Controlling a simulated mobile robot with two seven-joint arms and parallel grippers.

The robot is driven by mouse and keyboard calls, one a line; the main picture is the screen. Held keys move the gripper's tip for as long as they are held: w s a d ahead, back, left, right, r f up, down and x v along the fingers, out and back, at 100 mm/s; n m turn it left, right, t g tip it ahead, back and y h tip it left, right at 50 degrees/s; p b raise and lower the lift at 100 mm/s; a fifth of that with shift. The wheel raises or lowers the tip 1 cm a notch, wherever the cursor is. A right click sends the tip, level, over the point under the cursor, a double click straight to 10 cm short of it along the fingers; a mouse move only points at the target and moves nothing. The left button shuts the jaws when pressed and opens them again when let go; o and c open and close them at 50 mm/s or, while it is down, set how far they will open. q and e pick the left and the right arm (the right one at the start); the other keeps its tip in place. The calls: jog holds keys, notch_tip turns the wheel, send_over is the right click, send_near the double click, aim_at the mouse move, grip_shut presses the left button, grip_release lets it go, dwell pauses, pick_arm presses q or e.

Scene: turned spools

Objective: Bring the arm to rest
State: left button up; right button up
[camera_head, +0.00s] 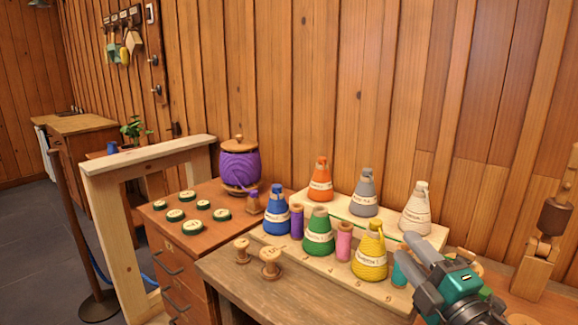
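My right gripper (411,254), grey and teal, comes in from the lower right. Its two fingertips look apart, with nothing seen held between them. It is in front of a teal spool (399,275), which it partly hides; I cannot tell whether they touch. A purple spool (297,222) and a pink spool (344,242) stand upright on the stepped light-wood rack. Cones of thread stand there too: blue (276,215), green (318,233) and yellow (369,253) in front, orange (320,182), grey (365,194) and cream (415,212) behind. My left gripper is not in view.
Two bare wooden spools (270,262) stand at the bench's left front. A drawer cabinet (160,222) at left carries several green-rimmed discs (193,227) and a purple lidded jar (240,167). A wooden stand (548,235) rises at right, near my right gripper. The plank wall is behind.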

jog(key=s+d+f+m+g+h, duration=0.1)
jog(key=s+f+m+g+h, duration=0.1)
jog(key=s+f+m, duration=0.1)
jog(key=s+d+f+m+g+h, duration=0.1)
jog(key=s+f+m+g+h, duration=0.1)
jog(key=f+m, duration=0.4)
jog(key=s+d+f+m+g+h, duration=0.1)
jog(key=s+f+m+g+h, duration=0.2)
jog(key=s+f+m, duration=0.1)
jog(key=shift+s+d+f+m+h, duration=0.25)
jog(key=shift+s+f+m+h, duration=0.15)
jog(key=shift+s+f, duration=0.25)
jog(key=s+a+f+m+g+y, duration=0.15)
jog(key=s+f+g, duration=0.25)
jog(key=s, duration=0.4)
jog(key=s+a+f+m+g, duration=0.25)
jog(key=s+f+g, duration=0.2)
jog(key=s, duration=0.45)
jog(key=w+a+f+t+y+p, duration=0.2)
jog(key=w+f+t, duration=0.3)
jog(key=w+t, duration=0.2)
jog(key=shift+w+a+f+p, duration=0.25)
jog(key=shift+w+p, duration=0.1)
jog(key=shift+w, duration=0.2)
